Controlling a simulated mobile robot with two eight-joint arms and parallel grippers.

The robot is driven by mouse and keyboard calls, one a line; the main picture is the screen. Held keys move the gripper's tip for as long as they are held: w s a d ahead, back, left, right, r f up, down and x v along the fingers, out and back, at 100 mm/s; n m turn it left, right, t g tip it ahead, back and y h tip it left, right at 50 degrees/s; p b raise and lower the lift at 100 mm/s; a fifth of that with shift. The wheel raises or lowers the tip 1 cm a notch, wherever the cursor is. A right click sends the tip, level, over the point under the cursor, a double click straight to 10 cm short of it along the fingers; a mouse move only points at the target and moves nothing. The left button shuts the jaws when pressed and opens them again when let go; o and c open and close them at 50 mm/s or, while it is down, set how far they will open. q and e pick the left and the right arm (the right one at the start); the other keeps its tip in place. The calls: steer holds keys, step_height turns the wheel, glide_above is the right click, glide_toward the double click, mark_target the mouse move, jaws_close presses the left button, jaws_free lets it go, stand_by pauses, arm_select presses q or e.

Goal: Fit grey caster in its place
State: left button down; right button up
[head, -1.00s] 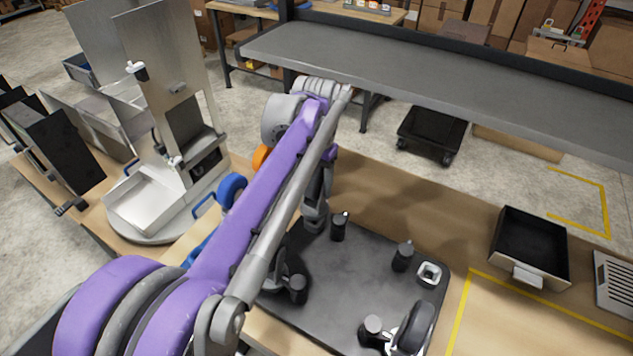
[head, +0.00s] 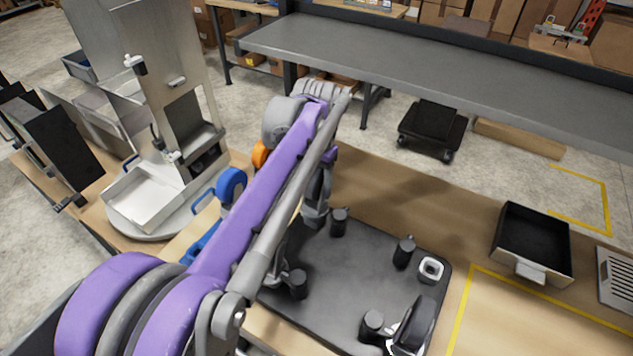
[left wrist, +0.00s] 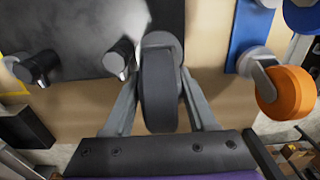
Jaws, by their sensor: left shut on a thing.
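The grey caster (left wrist: 160,90) has a dark grey wheel and a lighter grey mount. My left gripper (left wrist: 160,76) is shut on it, one finger on each side of the wheel. In the left wrist view the mount end overlaps the edge of the black base plate (left wrist: 80,20); I cannot tell whether they touch. In the head view my left gripper (head: 316,205) is at the plate's far left edge, and my purple arm hides most of the caster. The plate (head: 345,270) carries several dark posts, a pale square socket (head: 430,269) and a dark-wheeled caster (head: 412,328) at the near right.
An orange caster (left wrist: 285,92) lies right of my gripper in the wrist view. A blue caster (head: 230,186) is left of my arm. A black open bin (head: 533,240) stands at the right. Yellow-taped table (head: 500,320) right of the plate is clear.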

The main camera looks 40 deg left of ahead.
arm_select(q)
steer(key=shift+f+b, duration=0.35)
steer(key=shift+f, duration=0.4)
steer(key=shift+c, duration=0.6)
jaws_free()
step_height(320, 180, up, 11)
steer(key=shift+f+p, duration=0.1)
steer(key=shift+p, duration=0.3)
steer(key=shift+s, duration=0.1)
